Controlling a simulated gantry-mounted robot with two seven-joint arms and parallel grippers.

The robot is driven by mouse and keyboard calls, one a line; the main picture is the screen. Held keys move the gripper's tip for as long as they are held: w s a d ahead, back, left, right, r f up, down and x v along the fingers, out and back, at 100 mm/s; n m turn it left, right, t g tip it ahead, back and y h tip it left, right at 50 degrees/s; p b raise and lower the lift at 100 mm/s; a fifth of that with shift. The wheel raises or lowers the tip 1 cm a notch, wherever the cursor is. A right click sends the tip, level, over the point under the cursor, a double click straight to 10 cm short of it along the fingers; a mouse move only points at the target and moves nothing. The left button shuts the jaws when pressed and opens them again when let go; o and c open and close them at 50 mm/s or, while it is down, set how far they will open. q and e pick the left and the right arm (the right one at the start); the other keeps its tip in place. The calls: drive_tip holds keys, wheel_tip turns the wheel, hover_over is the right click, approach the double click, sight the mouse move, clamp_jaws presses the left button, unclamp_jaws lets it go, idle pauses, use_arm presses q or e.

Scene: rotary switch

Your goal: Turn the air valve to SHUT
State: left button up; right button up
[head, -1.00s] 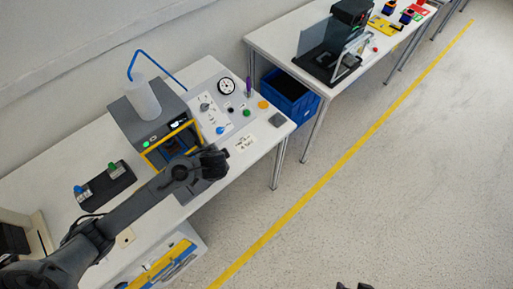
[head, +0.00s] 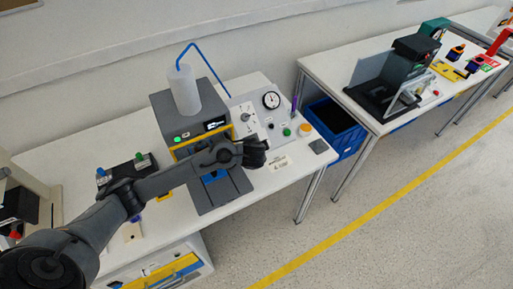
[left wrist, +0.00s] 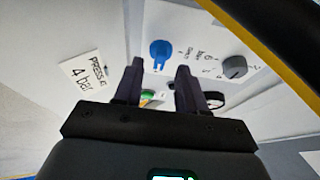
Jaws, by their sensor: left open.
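In the left wrist view the blue valve knob (left wrist: 161,48) sits on the pale panel (left wrist: 205,30), its narrow handle pointing toward the bottom of the picture. Small lettering stands beside it, too small to read surely. My left gripper (left wrist: 160,69) is open and empty, its fingertips just below the knob in the picture and either side of its handle. I cannot tell whether they touch it. In the head view my left gripper (head: 255,153) is at the panel's front and hides the blue knob. My right gripper is not in view.
A grey knob (left wrist: 234,66) is beside the blue one. The head view shows a gauge (head: 271,100), a green button (head: 286,132) and an orange button (head: 305,129) on the panel. A grey machine (head: 188,118) stands left of it.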

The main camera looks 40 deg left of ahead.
use_arm(q)
drive_tip(key=shift+b+x, duration=0.3)
drive_tip(key=shift+x, duration=0.95)
clamp_jaws()
